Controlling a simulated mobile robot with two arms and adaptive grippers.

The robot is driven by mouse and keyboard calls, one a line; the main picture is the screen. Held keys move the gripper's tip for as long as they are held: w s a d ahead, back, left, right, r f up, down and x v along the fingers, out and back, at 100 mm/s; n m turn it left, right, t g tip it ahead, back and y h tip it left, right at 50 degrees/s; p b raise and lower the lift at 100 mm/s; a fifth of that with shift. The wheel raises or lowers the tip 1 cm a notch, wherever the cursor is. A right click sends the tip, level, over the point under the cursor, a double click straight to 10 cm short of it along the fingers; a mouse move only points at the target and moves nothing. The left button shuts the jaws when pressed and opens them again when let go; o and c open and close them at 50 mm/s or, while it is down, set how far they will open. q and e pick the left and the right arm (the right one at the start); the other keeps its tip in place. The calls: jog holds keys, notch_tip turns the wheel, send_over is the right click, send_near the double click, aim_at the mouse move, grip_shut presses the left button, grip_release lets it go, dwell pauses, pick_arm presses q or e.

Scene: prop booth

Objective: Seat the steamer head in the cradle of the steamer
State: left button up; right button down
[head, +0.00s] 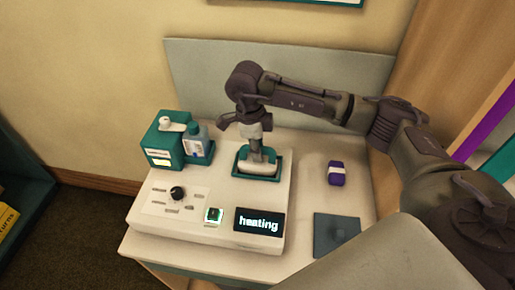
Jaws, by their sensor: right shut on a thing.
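The steamer (160,222) is a white console on the table, with a dark knob, a small lit square button and a black display reading "heating". Its cradle (236,173) is a teal-rimmed recess at the back right of the console. The pale steamer head (257,168) is within the cradle's rim; I cannot tell whether it rests fully on the bottom. My right gripper (261,152) reaches down from above and is shut on the steamer head, hiding its upper part. My left gripper is not in view.
A purple-and-white block (336,174) and a flat dark teal square (335,234) lie on the table at right. A grey panel (215,70) rises behind.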

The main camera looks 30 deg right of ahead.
dwell(0.3)
jog(key=c, duration=1)
grip_release()
notch_tip(320, 180, up, 12)
jog(key=a, duration=0.1)
jog(key=shift+w, duration=0.4)
jog(key=shift+a+f, duration=0.1)
